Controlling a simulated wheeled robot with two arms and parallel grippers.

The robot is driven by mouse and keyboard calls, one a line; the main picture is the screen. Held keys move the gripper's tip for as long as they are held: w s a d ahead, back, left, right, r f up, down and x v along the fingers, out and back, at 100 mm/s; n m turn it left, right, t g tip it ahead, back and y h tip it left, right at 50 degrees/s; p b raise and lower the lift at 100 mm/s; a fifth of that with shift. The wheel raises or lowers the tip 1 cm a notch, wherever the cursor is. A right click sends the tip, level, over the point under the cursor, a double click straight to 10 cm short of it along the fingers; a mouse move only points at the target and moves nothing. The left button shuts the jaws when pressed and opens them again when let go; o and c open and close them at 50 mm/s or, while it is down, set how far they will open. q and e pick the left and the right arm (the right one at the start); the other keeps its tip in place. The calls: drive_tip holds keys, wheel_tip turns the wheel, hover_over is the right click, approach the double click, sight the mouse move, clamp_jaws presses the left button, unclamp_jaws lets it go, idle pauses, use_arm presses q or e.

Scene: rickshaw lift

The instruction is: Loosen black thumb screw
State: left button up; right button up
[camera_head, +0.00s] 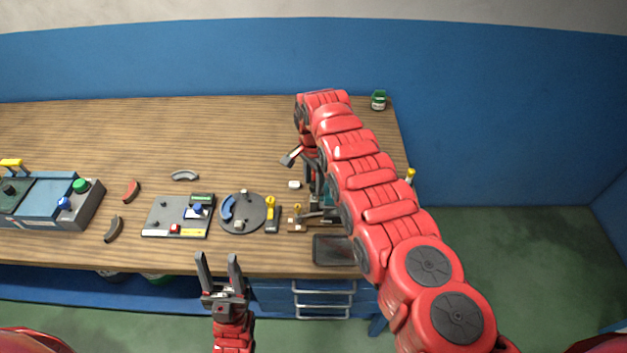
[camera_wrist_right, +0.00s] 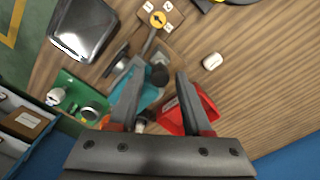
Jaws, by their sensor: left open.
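A round black knob, likely the black thumb screw (camera_wrist_right: 160,75), sits on a teal fixture (camera_wrist_right: 148,97) in the right wrist view. My right gripper (camera_wrist_right: 160,73) is open, one finger on each side of the knob with visible gaps; I cannot tell the height of the fingers over it. In the head view my right arm hides most of the teal fixture (camera_head: 317,185) and the knob. My left gripper (camera_head: 218,256) is open and empty in front of the table's front edge.
A black tray (camera_head: 333,250) lies at the table's front edge. A grey turntable (camera_head: 242,213) and a grey panel (camera_head: 178,216) stand left of the fixture. A red part (camera_wrist_right: 205,105) and green board (camera_wrist_right: 76,98) flank the fixture. The back-left table is clear.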

clamp_jaws()
drive_tip(key=shift+w+f+n+b, duration=0.1)
drive_tip(key=shift+n+b, duration=0.45)
drive_tip(key=shift+n, duration=0.45)
drive_tip(key=shift+f+n+b, duration=0.1)
drive_tip(key=shift+n+b, duration=0.6)
drive_tip(key=shift+n, duration=0.1)
drive_tip(key=shift+n+b, duration=1)
drive_tip(key=shift+b, duration=0.15)
drive_tip(key=shift+n+b, duration=0.85)
drive_tip(key=shift+n, duration=0.05)
drive_tip(key=shift+r, duration=0.2)
